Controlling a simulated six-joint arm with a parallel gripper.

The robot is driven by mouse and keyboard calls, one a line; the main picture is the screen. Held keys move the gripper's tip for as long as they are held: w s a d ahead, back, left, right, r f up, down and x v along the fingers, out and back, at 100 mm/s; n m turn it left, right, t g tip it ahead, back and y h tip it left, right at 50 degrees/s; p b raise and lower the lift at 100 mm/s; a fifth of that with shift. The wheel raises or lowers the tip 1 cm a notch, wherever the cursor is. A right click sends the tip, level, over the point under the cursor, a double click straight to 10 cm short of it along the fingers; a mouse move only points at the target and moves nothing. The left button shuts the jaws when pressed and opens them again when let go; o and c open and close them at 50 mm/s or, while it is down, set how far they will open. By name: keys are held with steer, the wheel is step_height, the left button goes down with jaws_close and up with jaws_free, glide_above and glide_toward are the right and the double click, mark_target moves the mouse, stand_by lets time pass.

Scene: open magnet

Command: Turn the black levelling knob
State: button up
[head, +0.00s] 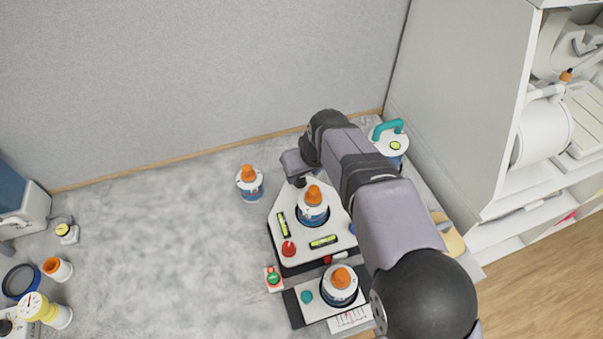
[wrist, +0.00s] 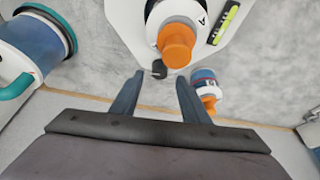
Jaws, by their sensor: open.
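The black levelling knob (wrist: 158,69) shows in the wrist view at the edge of the white levelling plate (wrist: 125,22), close to an orange-capped bottle. My gripper (wrist: 161,76) is open, with one finger on each side of the knob's position in the picture. I see no finger closed on it, and cannot tell how deep the fingers reach. In the head view my gripper (head: 298,180) is at the plate's back corner, and I cannot make out the knob apart from it. The plate (head: 275,230) also carries a red knob (head: 289,248), a blue knob (head: 352,228) and two yellow-green spirit levels (head: 284,224).
An orange-capped bottle (head: 250,184) stands left of the plate. A teal-handled container (head: 390,140) stands behind right of my arm. Another bottle (head: 340,286) sits on a smaller stand in front. The bench (head: 170,230) is clear at middle left.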

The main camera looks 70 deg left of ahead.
mark_target(301, 178)
steer(key=shift+p+x, duration=0.8)
steer(key=shift+x, duration=1.35)
jaws_close()
